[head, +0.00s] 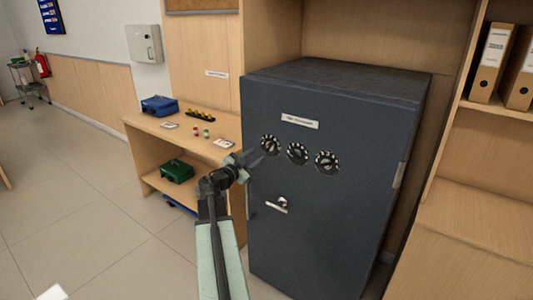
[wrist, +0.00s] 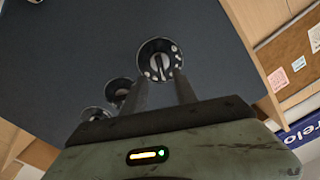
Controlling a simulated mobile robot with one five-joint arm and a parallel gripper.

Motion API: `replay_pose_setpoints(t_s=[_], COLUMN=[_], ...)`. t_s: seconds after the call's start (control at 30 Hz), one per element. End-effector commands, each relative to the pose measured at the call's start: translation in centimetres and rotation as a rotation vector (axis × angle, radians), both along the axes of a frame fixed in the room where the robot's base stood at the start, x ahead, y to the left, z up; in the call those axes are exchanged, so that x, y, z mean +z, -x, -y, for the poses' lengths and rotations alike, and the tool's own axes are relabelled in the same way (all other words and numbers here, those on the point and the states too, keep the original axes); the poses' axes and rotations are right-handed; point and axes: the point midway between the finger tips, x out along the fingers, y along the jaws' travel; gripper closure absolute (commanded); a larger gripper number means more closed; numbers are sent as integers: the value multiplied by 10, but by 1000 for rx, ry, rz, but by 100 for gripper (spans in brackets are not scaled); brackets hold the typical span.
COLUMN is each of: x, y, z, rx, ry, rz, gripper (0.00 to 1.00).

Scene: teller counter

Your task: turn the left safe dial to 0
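The dark grey safe (head: 330,225) has three black dials with white marks in a row on its front. The left dial (head: 270,145) is the one nearest my gripper (head: 258,157). In the wrist view the left dial (wrist: 160,60) lies just beyond the fingertips (wrist: 161,76), with its pale centre knob between the two finger lines. The fingers stand apart with a gap between them. I cannot tell whether the tips touch the dial. The numbers on it are too small to read.
The middle dial (head: 297,153) and right dial (head: 327,162) sit close beside the left one. A safe handle (head: 279,204) is below them. A wooden shelf table (head: 150,125) with small items stands left of the safe. Open floor (head: 90,230) lies at the left.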

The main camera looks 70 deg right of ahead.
Motion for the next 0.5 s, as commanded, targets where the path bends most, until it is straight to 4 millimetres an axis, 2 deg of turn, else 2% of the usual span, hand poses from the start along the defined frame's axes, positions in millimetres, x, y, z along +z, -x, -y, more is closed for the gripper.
replay_pose_setpoints(t_s=[0.17, 0.4, 0.5], x=[0, 0, 0], y=[4, 15, 18], z=[17, 61, 72], rx=[-4, -3, -3], ry=[-1, -2, -2], rz=[-1, 0, 0], gripper=[65, 65, 65])
